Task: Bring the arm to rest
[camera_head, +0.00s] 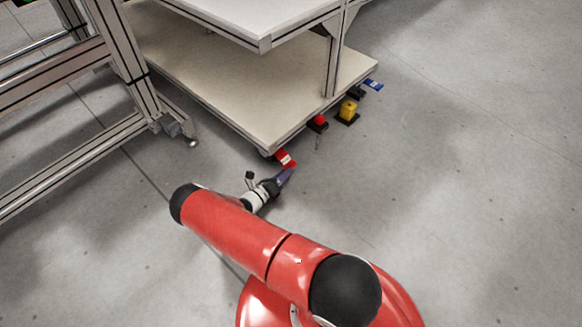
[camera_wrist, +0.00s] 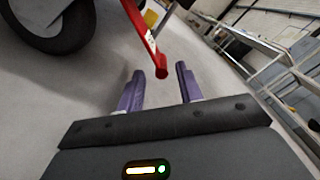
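My red arm (camera_head: 235,232) reaches forward from the bottom of the head view. My gripper (camera_head: 287,175) is low, just off the near corner of a pale two-tier cart (camera_head: 215,85). In the wrist view, the two purple fingers of my gripper (camera_wrist: 160,76) stand apart with nothing held. The end of a red bar with a white patch (camera_wrist: 150,42) appears in the gap between the fingertips, touching neither; its exact depth is unclear. The same red part with a white patch (camera_head: 285,158) shows at the cart's corner in the head view.
Along the cart's right lower edge are a red round part (camera_head: 319,122), a yellow block (camera_head: 348,109) and a blue tag (camera_head: 373,85). A metal frame (camera_head: 125,70) stands at left. A dark wheel (camera_wrist: 58,25) is close in the wrist view. The floor at right is clear.

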